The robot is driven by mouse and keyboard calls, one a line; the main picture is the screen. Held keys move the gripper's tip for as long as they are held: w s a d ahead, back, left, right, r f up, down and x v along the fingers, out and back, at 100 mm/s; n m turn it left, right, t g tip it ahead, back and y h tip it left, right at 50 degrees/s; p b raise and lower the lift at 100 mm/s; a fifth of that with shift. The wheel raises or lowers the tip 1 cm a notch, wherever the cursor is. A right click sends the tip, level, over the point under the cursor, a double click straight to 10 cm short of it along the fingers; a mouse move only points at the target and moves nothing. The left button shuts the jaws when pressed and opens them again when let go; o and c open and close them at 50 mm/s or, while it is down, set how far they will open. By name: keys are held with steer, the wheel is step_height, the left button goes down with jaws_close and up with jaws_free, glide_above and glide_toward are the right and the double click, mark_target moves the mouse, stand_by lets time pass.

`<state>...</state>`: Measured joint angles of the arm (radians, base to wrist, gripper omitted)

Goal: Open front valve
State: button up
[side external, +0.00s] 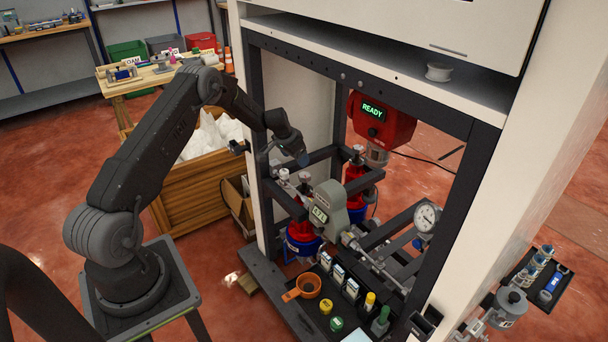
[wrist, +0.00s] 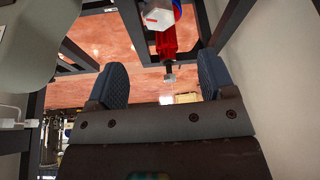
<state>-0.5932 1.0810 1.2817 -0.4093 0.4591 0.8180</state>
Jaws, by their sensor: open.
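My gripper (wrist: 162,82) is open and empty; its two dark blue pads stand wide apart in the wrist view. In the side external view the gripper (side external: 302,158) is inside the dark frame, just above the metal valve tops (side external: 305,178) of the front red canister (side external: 303,229). I cannot tell there whether it touches them. In the wrist view a red part (wrist: 168,42) with a dark stem and a small silver tip (wrist: 169,78) shows beyond and between the pads. Which part is the front valve handle is not clear.
A second red canister (side external: 355,172) stands behind. A grey-green gauge unit (side external: 328,205) reading a number is close to the right of the gripper. A red READY unit (side external: 380,120) and a dial gauge (side external: 427,217) are farther right. Dark frame bars (side external: 283,198) surround the canisters.

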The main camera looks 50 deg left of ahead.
mark_target(305, 175)
steer(key=x, duration=1)
steer(key=shift+f, duration=0.2)
steer(key=shift+c, duration=0.2)
steer(key=c, duration=0.9)
steer(key=shift+n, duration=0.3)
steer(key=n+y, duration=0.1)
steer(key=n, duration=0.1)
steer(key=n+y, duration=0.1)
steer(key=n, duration=0.1)
steer(key=shift+w+d+g, duration=0.1)
steer(key=shift+g, duration=0.3)
steer(key=n+g+y, duration=0.1)
steer(key=n, duration=0.4)
steer(key=shift+n, duration=0.3)
steer(key=o, duration=0.9)
